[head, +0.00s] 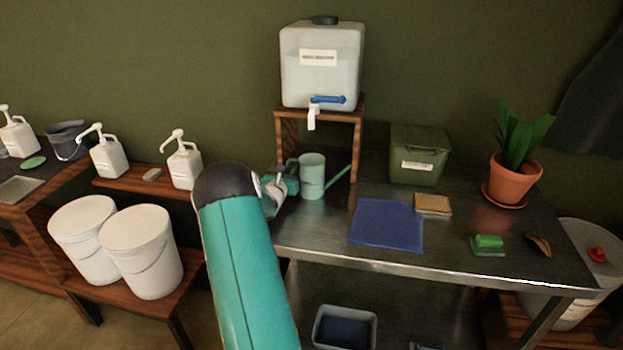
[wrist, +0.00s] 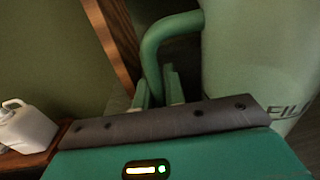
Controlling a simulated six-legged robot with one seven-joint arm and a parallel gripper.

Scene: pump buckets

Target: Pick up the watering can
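The pale green watering can (head: 312,178) stands upright on the dark metal table, with its spout pointing up to the right and its handle on the left. In the wrist view its large body (wrist: 250,60) fills the right side, with part of dark lettering showing. My gripper (head: 287,178) is at the can's handle side. In the wrist view its two fingers (wrist: 159,88) are apart, one on each side of the lower part of the curved handle (wrist: 153,55). I cannot tell whether they press on it; the handle's lower end is hidden.
A wooden stand (head: 279,132) with a white water tank (head: 322,70) rises behind the can. A blue cloth (head: 386,225) lies to the right, with a green box (head: 418,158) behind it. White buckets (head: 142,250) and pump bottles (head: 184,162) are at left.

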